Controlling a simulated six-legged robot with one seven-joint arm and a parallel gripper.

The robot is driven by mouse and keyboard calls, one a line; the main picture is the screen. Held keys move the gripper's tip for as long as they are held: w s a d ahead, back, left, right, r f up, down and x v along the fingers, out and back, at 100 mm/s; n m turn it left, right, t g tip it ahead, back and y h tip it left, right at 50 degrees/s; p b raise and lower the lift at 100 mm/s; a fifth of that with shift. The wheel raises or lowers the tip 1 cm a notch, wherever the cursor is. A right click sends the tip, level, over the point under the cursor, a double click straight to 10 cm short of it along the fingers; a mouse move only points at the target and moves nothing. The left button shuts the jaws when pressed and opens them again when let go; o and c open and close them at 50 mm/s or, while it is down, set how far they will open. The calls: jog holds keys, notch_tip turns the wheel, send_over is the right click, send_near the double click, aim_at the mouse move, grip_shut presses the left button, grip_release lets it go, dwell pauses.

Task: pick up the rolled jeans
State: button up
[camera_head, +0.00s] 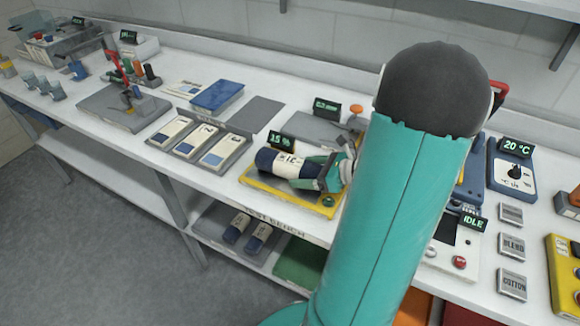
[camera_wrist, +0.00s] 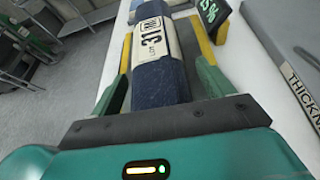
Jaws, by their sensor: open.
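The rolled jeans (camera_head: 280,163) are a dark blue roll with a white band marked 31. They lie on a yellow-edged tray (camera_head: 262,186) on the bench. My gripper (camera_head: 318,173) is open at the right end of the roll, its fingers on either side of it. In the wrist view, the roll (camera_wrist: 157,80) runs between the two green-and-dark fingers of my gripper (camera_wrist: 163,75). Whether the fingers touch the roll cannot be told. My teal arm hides part of the bench to the right.
A 15 % display (camera_head: 282,140) stands behind the tray. Labelled slots (camera_head: 200,142) and a blue tray (camera_head: 217,96) are to the left. More rolls (camera_head: 248,231) lie on the shelf below. A 20 °C dial box (camera_head: 512,170) stands at the right.

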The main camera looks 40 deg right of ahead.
jog(key=c, duration=1.4)
